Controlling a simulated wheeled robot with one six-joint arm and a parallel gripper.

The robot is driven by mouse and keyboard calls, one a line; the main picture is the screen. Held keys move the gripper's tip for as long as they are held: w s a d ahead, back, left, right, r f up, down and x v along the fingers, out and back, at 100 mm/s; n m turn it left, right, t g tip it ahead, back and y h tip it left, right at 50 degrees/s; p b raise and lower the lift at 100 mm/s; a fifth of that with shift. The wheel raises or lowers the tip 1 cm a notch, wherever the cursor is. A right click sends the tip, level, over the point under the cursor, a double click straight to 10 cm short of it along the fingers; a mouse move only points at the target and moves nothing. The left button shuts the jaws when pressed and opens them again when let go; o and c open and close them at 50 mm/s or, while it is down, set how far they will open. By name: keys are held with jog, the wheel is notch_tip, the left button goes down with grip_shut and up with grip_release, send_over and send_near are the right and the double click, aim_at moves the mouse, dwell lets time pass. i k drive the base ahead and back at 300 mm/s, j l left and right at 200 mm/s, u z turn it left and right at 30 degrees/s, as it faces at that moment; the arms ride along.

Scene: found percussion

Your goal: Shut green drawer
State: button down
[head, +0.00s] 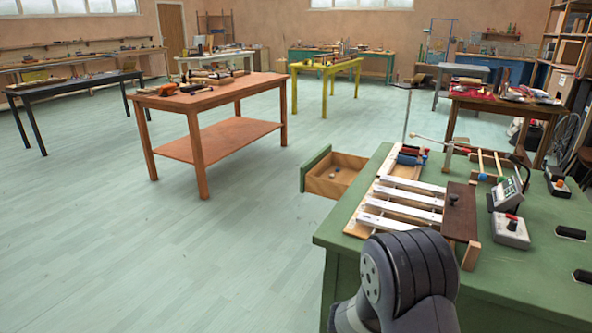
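The green drawer (317,168) is pulled out from the left side of the green workbench (335,240). Its front panel is green and its box is bare wood. A few small things lie inside, too small to name. A dark grey part of my arm shows at the bottom centre, in front of the bench and well nearer than the drawer. My gripper is not in view.
A xylophone-like row of white bars (405,205) lies on the bench top by the drawer. A meter (505,192) and a grey box with a red knob (510,230) stand to its right. The floor (200,260) left of the drawer is clear. An orange-brown table (215,100) stands beyond.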

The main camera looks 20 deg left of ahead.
aim_at(314, 179)
jog(key=i+j+u, duration=0.1)
jog(key=j+u, duration=0.35)
jog(key=i+j+u, duration=0.15)
jog(key=u, duration=0.3)
jog(key=i+j+u, duration=0.2)
jog(key=u, duration=0.2)
jog(key=i+j+u, duration=0.25)
jog(key=u, duration=0.2)
jog(key=i+j+u, duration=0.2)
jog(key=i, duration=0.25)
jog(key=i+j+u, duration=0.2)
jog(key=i, duration=0.25)
jog(key=i+l+z, duration=0.15)
jog(key=z, duration=0.25)
jog(key=i+z, duration=0.7)
jog(key=z, duration=0.15)
jog(key=i+j+z, duration=0.15)
jog(key=i+z, duration=0.25)
jog(key=i+l+z, duration=0.2)
jog(key=i+z, duration=0.15)
jog(key=z, duration=0.15)
jog(key=i+z, duration=0.45)
jog(key=k, duration=0.05)
